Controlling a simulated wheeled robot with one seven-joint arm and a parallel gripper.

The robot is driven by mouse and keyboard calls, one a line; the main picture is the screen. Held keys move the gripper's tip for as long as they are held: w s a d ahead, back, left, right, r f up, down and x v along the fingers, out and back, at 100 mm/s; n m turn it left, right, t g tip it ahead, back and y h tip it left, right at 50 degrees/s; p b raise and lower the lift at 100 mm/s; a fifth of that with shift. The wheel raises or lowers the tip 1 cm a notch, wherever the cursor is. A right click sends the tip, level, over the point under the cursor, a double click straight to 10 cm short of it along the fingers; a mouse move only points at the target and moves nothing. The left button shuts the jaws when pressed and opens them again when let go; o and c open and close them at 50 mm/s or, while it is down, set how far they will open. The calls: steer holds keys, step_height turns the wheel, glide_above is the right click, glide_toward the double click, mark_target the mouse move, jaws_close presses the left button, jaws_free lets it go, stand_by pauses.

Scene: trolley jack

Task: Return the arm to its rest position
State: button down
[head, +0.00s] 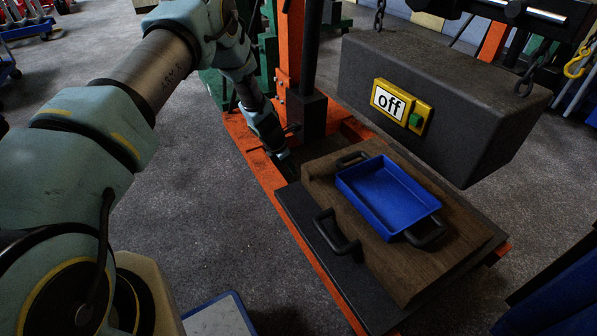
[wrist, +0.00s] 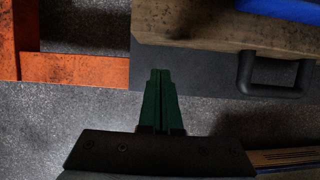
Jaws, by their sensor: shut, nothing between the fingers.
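My gripper (head: 291,172) is at the end of my arm, pointing down beside the orange frame of the jack (head: 259,165). In the wrist view its green fingers (wrist: 158,92) are together with nothing between them. They appear over the edge of a dark plate, near the orange beam (wrist: 75,70). My arm reaches across from the left of the head view. The gripper is to the left of a wooden board (head: 400,262) that lies on the dark plate (head: 300,212). Whether the fingertips touch anything is unclear.
A blue tray (head: 388,190) sits on the board, which has black handles (head: 335,232). An orange upright (head: 290,50) stands behind my gripper. Grey floor (head: 200,200) is clear at left.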

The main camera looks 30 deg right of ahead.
steer(key=w+a+r+m+t+y, duration=0.2)
steer(key=a+r+m, duration=0.6)
steer(key=a+r, duration=1.55)
steer(key=s+a+r+m+y, duration=0.1)
steer(key=s+a+r+m, duration=0.45)
steer(key=a, duration=0.55)
steer(key=s+a+r+m+y, duration=0.1)
steer(key=s+a+r+m, duration=0.5)
steer(key=a, duration=0.5)
step_height(320, 180, up, 24)
steer(key=s+n+p, duration=0.1)
steer(key=p, duration=2.3)
steer(key=shift+f, duration=0.2)
